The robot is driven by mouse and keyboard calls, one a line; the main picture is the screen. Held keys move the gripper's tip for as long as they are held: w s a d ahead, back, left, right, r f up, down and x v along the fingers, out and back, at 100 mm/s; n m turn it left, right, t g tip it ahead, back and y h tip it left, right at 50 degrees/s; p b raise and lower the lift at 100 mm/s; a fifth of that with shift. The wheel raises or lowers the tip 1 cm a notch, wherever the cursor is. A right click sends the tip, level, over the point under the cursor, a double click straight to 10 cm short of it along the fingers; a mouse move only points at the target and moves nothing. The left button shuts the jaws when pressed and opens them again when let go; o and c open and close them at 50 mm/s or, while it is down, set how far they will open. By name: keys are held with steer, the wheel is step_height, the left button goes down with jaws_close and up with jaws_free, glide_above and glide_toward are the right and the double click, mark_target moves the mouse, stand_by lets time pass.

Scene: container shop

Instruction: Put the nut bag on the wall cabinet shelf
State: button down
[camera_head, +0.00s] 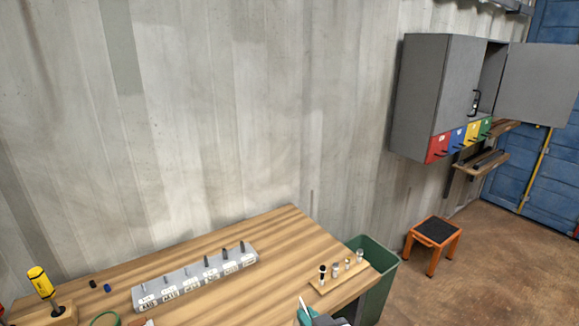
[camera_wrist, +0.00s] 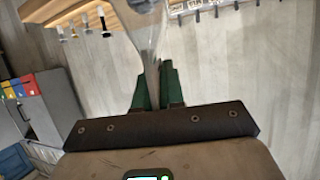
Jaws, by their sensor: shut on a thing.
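My gripper (camera_wrist: 154,80) shows in the wrist view with its two green fingers shut on a clear, translucent bag, the nut bag (camera_wrist: 148,35). The bag extends past the fingertips to the top edge of the picture; its contents are not clear. In the head view only a small green part of my gripper (camera_head: 322,319) shows at the bottom edge, in front of the workbench. The grey wall cabinet (camera_head: 433,90) hangs on the wall at the upper right, well away from my gripper. Its door (camera_head: 537,84) is swung open to the right. The shelf inside is mostly hidden.
The wooden workbench (camera_head: 285,232) carries a grey labelled rack (camera_head: 195,278), a small socket holder (camera_head: 338,277) and a yellow-handled screwdriver (camera_head: 39,281). A green bin (camera_head: 380,272) and an orange stool (camera_head: 434,236) stand right of it. Coloured drawers (camera_head: 458,139) line the cabinet's bottom.

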steer(key=s+d+f+m+h+b, duration=0.3)
steer(key=s+d+f+h, duration=0.15)
steer(key=d+f, duration=0.95)
steer(key=s+d+f+t, duration=0.1)
steer(key=s+f, duration=0.6)
steer(key=f, duration=0.1)
steer(key=shift+d+f+m, duration=0.2)
steer(key=shift+d+m, duration=0.1)
steer(key=shift+d, duration=0.1)
